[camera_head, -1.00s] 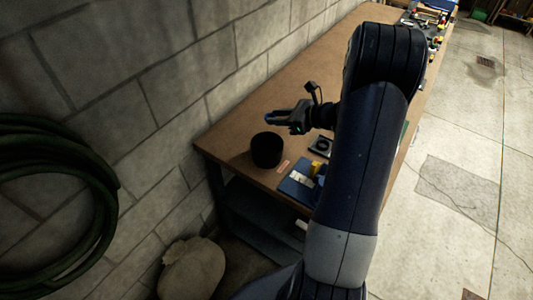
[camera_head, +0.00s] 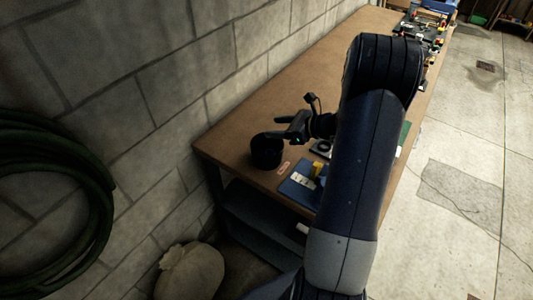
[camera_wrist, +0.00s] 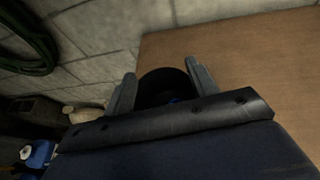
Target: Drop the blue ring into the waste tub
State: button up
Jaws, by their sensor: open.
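The waste tub (camera_head: 267,157) is a black round tub near the left end of the brown bench. In the wrist view the tub (camera_wrist: 160,78) lies between and beyond my finger tips. My gripper (camera_head: 264,136) is above the tub's rim; in the wrist view its two grey fingers stand wide apart (camera_wrist: 160,68), with nothing held between them. A small blue patch (camera_wrist: 173,99), which looks like the blue ring, shows against the tub's dark inside. My gripper's body hides most of it, and I cannot tell how deep it lies.
The bench top (camera_head: 320,80) is clear behind the tub. A blue tray (camera_head: 300,186) with small parts and a pink label (camera_head: 283,167) lie near the front edge. A block wall (camera_head: 150,90) runs close along the left. Tools (camera_head: 430,30) crowd the far end.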

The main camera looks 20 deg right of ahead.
jog(key=b+v, duration=0.2)
jog(key=v, duration=0.8)
jog(key=shift+s+d, duration=0.25)
jog(key=shift+s, duration=0.05)
jog(key=shift+r, duration=0.1)
jog(key=p+x, duration=0.2)
jog(key=x, duration=0.9)
notch_tip(320, 180, up, 6)
jog(key=p, duration=0.4)
